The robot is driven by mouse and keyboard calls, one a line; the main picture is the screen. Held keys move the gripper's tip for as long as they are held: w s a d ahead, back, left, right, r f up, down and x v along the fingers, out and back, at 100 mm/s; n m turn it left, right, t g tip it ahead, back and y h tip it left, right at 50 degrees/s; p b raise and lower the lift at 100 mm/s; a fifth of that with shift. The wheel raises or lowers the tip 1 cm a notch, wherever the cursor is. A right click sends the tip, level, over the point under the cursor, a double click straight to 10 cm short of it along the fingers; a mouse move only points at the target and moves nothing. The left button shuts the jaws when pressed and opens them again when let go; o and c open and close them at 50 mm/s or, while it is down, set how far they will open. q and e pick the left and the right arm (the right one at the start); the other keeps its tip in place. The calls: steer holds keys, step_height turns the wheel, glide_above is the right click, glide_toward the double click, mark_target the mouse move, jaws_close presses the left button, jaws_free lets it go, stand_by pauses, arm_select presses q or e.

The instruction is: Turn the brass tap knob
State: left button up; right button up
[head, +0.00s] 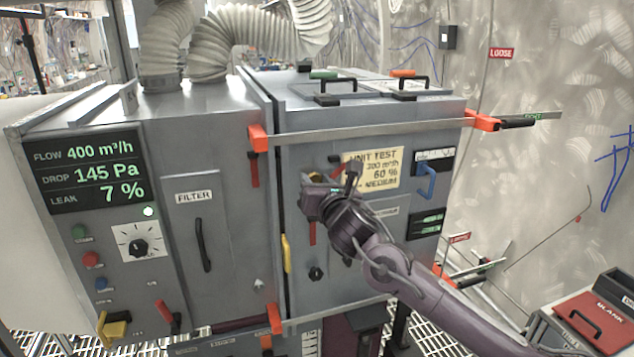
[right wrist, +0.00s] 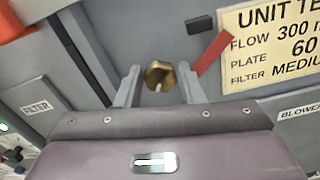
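The brass tap knob (right wrist: 159,75) is a small faceted knob on the grey cabinet front, seen in the right wrist view. My right gripper (right wrist: 158,84) is open, with one finger on each side of the knob and a small gap showing on both sides. In the head view the right gripper (head: 318,188) is at the cabinet front, left of the yellow UNIT TEST label, and hides most of the knob (head: 316,177). Whether the fingertips reach past the knob is hard to tell. My left gripper is not in view.
The yellow label (head: 374,168) reads 300 m³/h, 60 % and MEDIUM. A red lever (right wrist: 213,52) stands just right of the knob. A metal bar (head: 365,129) with orange clamps crosses above. The left display (head: 86,172) reads 400 m³/h, 145 Pa, 7 %.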

steer(key=c, duration=0.5)
steer(key=shift+f, duration=0.1)
steer(key=shift+f+m+p, duration=0.15)
steer(key=shift+m+p, duration=0.3)
steer(key=shift+m, duration=6.95)
steer(key=shift+f+m+p, duration=0.15)
steer(key=shift+m+p, duration=0.3)
steer(key=shift+m, duration=6.95)
